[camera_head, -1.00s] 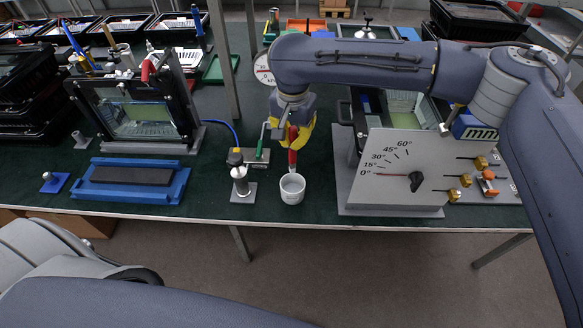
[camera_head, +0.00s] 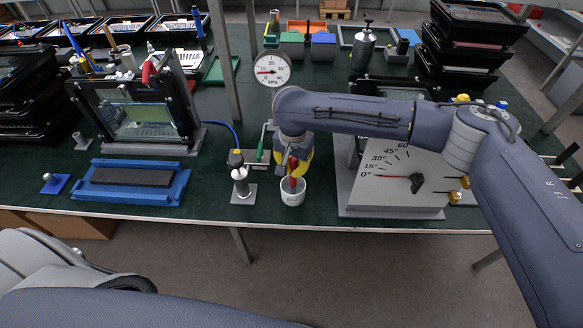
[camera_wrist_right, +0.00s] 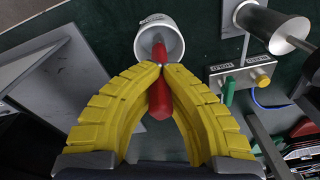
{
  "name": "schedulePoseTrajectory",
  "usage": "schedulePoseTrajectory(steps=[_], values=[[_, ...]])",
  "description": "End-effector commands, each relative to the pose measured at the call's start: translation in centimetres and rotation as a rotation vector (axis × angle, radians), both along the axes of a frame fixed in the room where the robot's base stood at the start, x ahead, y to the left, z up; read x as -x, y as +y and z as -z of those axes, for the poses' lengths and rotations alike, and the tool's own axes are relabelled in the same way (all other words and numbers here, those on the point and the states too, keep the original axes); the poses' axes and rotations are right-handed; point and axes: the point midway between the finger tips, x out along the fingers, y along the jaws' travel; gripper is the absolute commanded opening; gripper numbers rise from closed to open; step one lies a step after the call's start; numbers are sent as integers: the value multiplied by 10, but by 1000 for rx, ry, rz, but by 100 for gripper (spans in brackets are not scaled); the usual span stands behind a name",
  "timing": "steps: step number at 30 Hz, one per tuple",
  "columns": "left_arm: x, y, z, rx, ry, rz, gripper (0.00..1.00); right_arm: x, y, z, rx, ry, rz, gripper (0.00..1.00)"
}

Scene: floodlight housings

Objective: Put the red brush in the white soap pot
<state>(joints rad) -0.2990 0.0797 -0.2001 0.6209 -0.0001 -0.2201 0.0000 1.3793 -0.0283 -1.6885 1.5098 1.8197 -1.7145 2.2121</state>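The white soap pot (camera_head: 292,197) stands on the green table near its front edge; it also shows in the right wrist view (camera_wrist_right: 177,36). The red brush (camera_head: 294,184) points down with its lower end inside the pot's mouth. My right gripper (camera_head: 293,168) is above the pot. In the right wrist view its yellow fingers (camera_wrist_right: 160,68) come together on the red brush (camera_wrist_right: 159,98). How deep the brush reaches inside the pot is hard to tell. My left gripper is not in view.
A grey metal cylinder on a plate (camera_head: 240,182) stands left of the pot. The grey angle-scale panel (camera_head: 395,178) is to the right. A blue tray (camera_head: 132,182) lies farther left. A round gauge (camera_head: 272,69) stands behind.

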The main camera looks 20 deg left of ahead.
Motion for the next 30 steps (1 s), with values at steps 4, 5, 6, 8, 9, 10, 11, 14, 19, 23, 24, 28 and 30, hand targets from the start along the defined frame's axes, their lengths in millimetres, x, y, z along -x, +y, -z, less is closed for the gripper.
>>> schedulePoseTrajectory(steps=[4, 5, 6, 8, 9, 10, 11, 14, 19, 23, 24, 28, 30], values=[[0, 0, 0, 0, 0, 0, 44, 0, 0, 1, -1, 0, 0, 0], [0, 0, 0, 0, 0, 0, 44, 0, 0, 1, -1, 0, 0, 0], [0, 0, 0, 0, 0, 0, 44, 0, 0, 1, -1, 0, 0, 0], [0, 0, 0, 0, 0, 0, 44, 0, 0, 1, -1, 0, 0, 0], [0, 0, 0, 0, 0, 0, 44, 0, 0, 2, -1, 0, 0, 0], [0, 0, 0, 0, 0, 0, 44, 0, 0, 2, 0, 0, 0, 0], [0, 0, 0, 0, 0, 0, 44, 0, 0, 3, 0, 0, 0, 0], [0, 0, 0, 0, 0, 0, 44, 0, 0, 4, 0, 0, 0, 7], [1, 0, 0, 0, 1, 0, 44, 0, 0, 4, 0, 0, 0, 26], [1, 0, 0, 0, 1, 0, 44, 0, 0, 4, -1, 0, 0, 27], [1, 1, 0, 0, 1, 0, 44, 0, 0, 4, -1, 0, 0, 27], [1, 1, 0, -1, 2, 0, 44, 0, 0, 2, -1, 0, 0, 27], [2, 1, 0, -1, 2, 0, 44, 0, 1, -2, -2, -2, -2, 27]])
